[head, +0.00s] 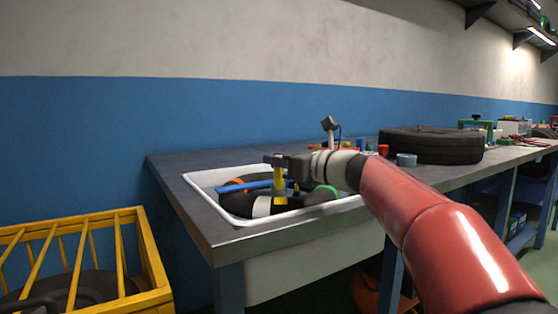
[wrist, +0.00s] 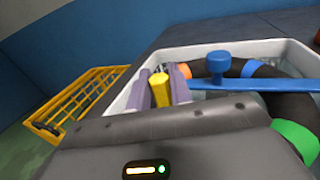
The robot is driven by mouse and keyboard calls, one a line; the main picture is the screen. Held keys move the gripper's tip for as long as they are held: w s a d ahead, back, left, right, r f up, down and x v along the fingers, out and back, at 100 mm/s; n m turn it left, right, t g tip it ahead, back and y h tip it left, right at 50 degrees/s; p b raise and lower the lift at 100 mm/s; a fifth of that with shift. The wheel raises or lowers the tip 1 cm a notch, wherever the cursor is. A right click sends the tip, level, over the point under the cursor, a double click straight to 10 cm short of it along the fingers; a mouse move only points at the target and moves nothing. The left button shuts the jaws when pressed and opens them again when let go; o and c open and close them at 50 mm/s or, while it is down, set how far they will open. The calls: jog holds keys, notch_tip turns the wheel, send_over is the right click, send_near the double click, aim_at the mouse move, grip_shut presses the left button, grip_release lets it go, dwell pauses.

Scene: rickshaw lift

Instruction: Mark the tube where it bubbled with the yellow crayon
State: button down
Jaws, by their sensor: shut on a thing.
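My gripper (head: 278,161) is over the white sink and is shut on the yellow crayon (head: 279,186), which points down. In the wrist view the crayon (wrist: 159,91) sits between the two purple-grey fingers. The black tube (head: 240,205) lies in the sink with coloured bands: orange, blue, white (head: 262,207) and green (head: 326,190). The crayon's lower end shows close to the tube near the white band; I cannot tell if they touch. No bubbles or yellow mark are visible on the tube.
A blue bar (head: 246,186) lies across the sink (head: 222,218); its knob (wrist: 218,62) stands up in the wrist view. A black tyre (head: 430,146), a grey-blue roll (head: 406,160) and small items are on the bench to the right. A yellow crate (head: 152,262) stands at left.

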jog(key=shift+r+p, duration=2.15)
jog(key=shift+r, duration=0.25)
